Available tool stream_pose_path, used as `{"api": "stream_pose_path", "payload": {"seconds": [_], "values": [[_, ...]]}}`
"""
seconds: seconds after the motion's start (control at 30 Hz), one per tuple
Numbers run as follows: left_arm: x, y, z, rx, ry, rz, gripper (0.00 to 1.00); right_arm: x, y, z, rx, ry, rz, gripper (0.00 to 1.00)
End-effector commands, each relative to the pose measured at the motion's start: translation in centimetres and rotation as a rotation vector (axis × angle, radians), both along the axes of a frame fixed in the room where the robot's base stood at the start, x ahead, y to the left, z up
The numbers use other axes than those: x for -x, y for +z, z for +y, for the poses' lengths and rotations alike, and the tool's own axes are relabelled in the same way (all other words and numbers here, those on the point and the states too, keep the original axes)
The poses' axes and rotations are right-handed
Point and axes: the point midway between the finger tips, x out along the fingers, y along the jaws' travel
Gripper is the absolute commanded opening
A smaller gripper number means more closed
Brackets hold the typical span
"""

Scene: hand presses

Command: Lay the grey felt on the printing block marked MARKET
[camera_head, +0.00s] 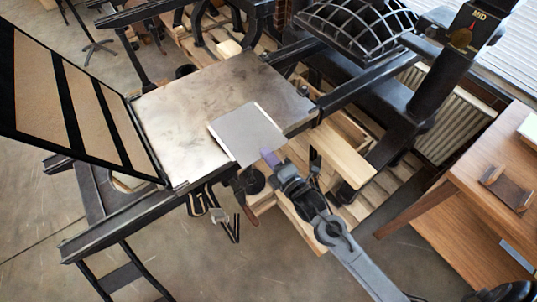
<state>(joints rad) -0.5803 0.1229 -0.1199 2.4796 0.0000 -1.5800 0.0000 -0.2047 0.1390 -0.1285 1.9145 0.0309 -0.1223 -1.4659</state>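The grey felt (244,134) lies flat as a square sheet on the metal press bed (180,115), at the bed's front edge. No printing block marked MARKET can be made out. My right gripper (269,158) comes in from the lower right, with its purplish tip at the felt's front right edge. The fingers are too small to tell whether they are open or shut on the felt. My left gripper is not in view.
A hinged frame with tan panels (85,110) stands raised at the left of the bed. A dark press column (440,85) and a barred black part (360,28) stand behind right. A wooden table (480,205) is at the right. The bed's left and back areas are bare.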

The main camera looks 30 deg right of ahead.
Motion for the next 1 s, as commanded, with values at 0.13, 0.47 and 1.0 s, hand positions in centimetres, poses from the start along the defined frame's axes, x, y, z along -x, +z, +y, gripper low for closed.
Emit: {"api": "stream_pose_path", "payload": {"seconds": [0.13, 0.47, 1.0], "values": [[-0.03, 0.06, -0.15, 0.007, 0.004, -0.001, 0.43, -0.01, 0.03, 0.00, 0.000, 0.000, -0.001, 0.00], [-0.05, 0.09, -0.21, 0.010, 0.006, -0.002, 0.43, 0.00, 0.03, 0.00, 0.000, 0.000, 0.000, 0.22], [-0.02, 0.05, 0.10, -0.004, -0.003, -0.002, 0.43, 0.00, 0.00, 0.00, 0.000, 0.000, 0.000, 0.42]]}}
